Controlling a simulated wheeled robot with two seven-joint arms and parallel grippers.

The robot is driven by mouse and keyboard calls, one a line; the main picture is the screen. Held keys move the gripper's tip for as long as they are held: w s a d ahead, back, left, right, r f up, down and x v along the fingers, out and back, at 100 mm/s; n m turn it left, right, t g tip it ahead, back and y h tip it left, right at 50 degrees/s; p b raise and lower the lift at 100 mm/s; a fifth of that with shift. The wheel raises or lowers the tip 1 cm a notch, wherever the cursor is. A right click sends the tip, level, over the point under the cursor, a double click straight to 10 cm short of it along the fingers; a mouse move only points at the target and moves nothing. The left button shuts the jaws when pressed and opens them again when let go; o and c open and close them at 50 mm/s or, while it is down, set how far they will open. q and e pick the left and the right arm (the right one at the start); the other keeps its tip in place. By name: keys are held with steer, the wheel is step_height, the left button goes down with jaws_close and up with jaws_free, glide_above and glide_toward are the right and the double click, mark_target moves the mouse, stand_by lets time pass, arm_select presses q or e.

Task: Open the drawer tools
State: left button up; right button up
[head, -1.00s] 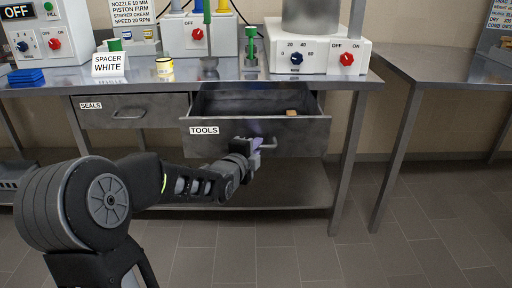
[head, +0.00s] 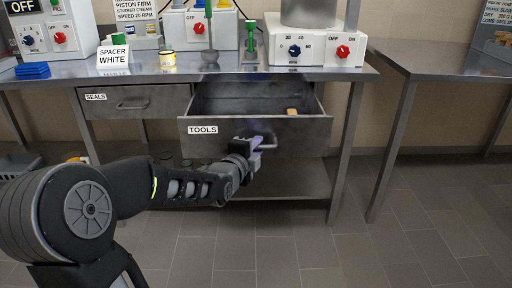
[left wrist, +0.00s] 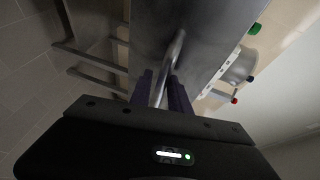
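The drawer labelled TOOLS (head: 300,138) is pulled out from under the steel table, and its inside shows from above. A small tan block (head: 292,112) lies inside near the right. My left gripper (head: 258,143) is at the bar handle (head: 270,147) on the drawer's front. In the left wrist view the handle (left wrist: 172,55) passes between the two purple fingers (left wrist: 166,92), which look closed around it. My right gripper is in neither view.
The drawer labelled SEALS (head: 135,100) is shut, to the left. The steel table (head: 230,75) carries control boxes, a SPACER WHITE sign (head: 114,55) and a blue stack (head: 32,70). A second table (head: 440,65) stands right. The floor between is clear.

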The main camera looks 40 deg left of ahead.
arm_select(q)
steer(key=shift+o, duration=0.9)
steer(key=shift+r, duration=0.1)
steer(key=shift+s+r, duration=0.1)
steer(key=shift+s, duration=0.2)
steer(key=p+v, duration=0.1)
steer(key=v, duration=0.6)
steer(key=shift+p, duration=0.35)
steer(key=shift+d, duration=0.15)
